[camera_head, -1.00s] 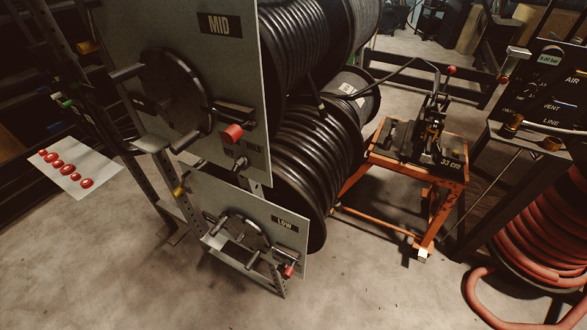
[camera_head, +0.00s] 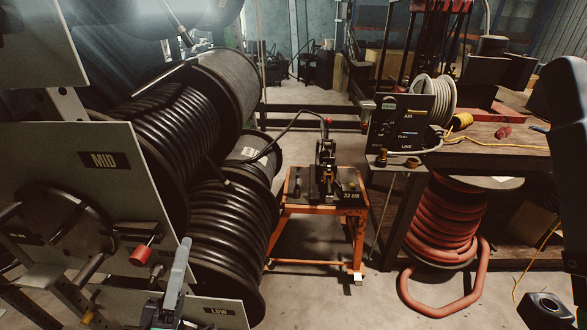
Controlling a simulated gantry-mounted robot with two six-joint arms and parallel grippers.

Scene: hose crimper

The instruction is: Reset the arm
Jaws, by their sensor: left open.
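My left gripper (camera_head: 172,295) shows at the bottom left, in front of the lower reel panel. One grey finger points up, close to the red-tipped handle of the MID panel (camera_head: 105,160) in the picture. The jaws are open and I see nothing between them. The gripper's lower part is cut off by the frame edge. Dark parts of my own right arm (camera_head: 560,120) show at the right edge. My right gripper does not show clearly in the picture.
Black hose reels (camera_head: 180,140) fill the left side. An orange stand (camera_head: 315,208) carries a black lever tool (camera_head: 326,170) in the middle. A gauge panel (camera_head: 398,122) and a workbench (camera_head: 490,152) stand right, above a red hose coil (camera_head: 445,225). Floor lies clear in front of the stand.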

